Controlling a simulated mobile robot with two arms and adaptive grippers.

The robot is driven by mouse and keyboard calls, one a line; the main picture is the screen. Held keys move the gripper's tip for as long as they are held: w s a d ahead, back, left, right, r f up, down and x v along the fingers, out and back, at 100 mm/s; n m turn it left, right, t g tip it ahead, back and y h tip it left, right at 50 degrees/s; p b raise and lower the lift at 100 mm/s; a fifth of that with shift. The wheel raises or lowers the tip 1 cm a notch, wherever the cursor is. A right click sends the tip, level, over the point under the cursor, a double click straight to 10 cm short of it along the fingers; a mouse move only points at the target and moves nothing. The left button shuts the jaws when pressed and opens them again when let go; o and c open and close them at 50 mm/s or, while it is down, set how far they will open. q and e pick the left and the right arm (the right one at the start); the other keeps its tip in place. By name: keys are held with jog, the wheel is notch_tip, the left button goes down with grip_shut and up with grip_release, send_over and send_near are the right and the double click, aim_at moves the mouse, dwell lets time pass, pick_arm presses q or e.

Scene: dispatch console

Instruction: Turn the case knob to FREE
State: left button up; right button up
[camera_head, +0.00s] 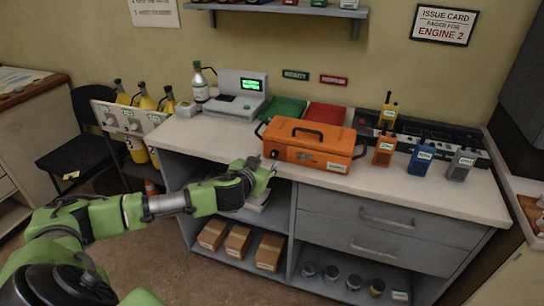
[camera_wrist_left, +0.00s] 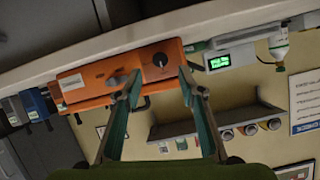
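The orange case (camera_head: 308,145) stands on the white counter, with a black handle on top and a white label on its front. Its black round knob (camera_wrist_left: 160,60) with a pale pointer line shows in the left wrist view; the markings around it are too small to read. In the head view the knob (camera_head: 275,154) is a small dark spot at the front's left end. My left gripper (camera_head: 268,172) is just in front of that end. In the left wrist view its fingers (camera_wrist_left: 159,76) are apart, one on each side of the knob, with nothing between them. My right gripper is out of view.
Green (camera_head: 284,108) and red (camera_head: 326,115) trays lie behind the case. A console with a green screen (camera_head: 240,92) stands to the left. Orange (camera_head: 384,150), blue (camera_head: 421,159) and grey (camera_head: 462,164) radios stand to the right. The counter's front right (camera_head: 430,190) is clear.

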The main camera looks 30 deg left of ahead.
aim_at(273, 156)
pick_arm(q)
jog(key=shift+p+x, duration=0.4)
jog(key=shift+x, duration=3)
grip_shut()
